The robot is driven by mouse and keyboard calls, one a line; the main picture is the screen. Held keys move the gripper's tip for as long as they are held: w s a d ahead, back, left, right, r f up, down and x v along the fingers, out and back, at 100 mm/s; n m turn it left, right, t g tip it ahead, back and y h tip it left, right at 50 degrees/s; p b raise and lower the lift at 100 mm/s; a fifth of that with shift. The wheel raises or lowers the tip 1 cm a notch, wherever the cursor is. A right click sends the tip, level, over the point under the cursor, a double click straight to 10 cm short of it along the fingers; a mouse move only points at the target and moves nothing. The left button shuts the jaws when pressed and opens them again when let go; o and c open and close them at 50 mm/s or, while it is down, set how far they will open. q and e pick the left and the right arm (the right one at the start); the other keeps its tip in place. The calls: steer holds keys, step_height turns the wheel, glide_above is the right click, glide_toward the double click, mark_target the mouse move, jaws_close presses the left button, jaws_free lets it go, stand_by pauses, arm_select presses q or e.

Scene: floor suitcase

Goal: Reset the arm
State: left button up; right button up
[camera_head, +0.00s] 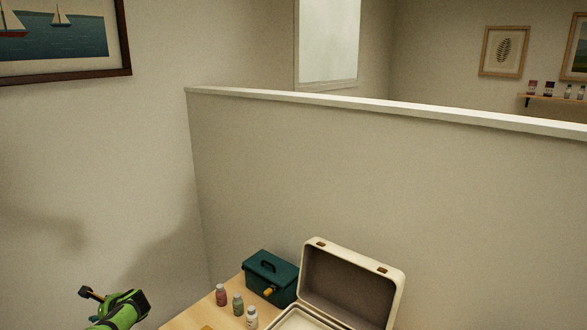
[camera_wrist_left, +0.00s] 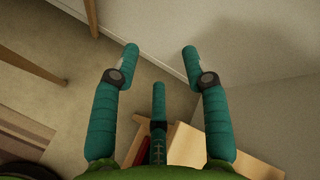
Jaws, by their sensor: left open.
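My left gripper (camera_wrist_left: 160,60) shows in the left wrist view with its teal fingers spread. Nothing is between them; floor and wall lie beyond. In the head view my green left arm (camera_head: 122,311) comes in at the bottom left, beside the wooden table (camera_head: 190,318). Its fingers are hard to make out there. My right arm and gripper are not in view.
An open cream suitcase (camera_head: 398,290) stands on the table with its lid up. A dark teal box (camera_head: 268,283) and several small bottles (camera_head: 238,304) are left of it. A half-height wall (camera_head: 300,175) rises behind.

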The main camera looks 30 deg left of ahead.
arm_select(q)
steer(key=s+d+f+t+h, duration=0.2)
steer(key=s+d+f+t, duration=0.15)
steer(key=s+f, duration=0.85)
steer(key=s+d+f+h, duration=0.2)
steer(key=s+d+f, duration=0.2)
steer(key=d+f, duration=0.4)
steer(key=s+d+f+n+h+b, duration=0.1)
steer(key=d+f, duration=0.6)
steer(key=d, duration=0.9)
steer(key=s+d+f+n+h+b, duration=0.1)
steer(key=d+f, duration=0.6)
steer(key=d, duration=0.9)
steer(key=s+d+f+n+h+b, duration=0.1)
steer(key=d+f+h, duration=0.4)
steer(key=d, duration=1.1)
step_height(320, 180, down, 3)
steer(key=s+g+b, duration=0.1)
steer(key=s, duration=0.1)
steer(key=shift+s+n, duration=0.35)
steer(key=shift+n, duration=0.05)
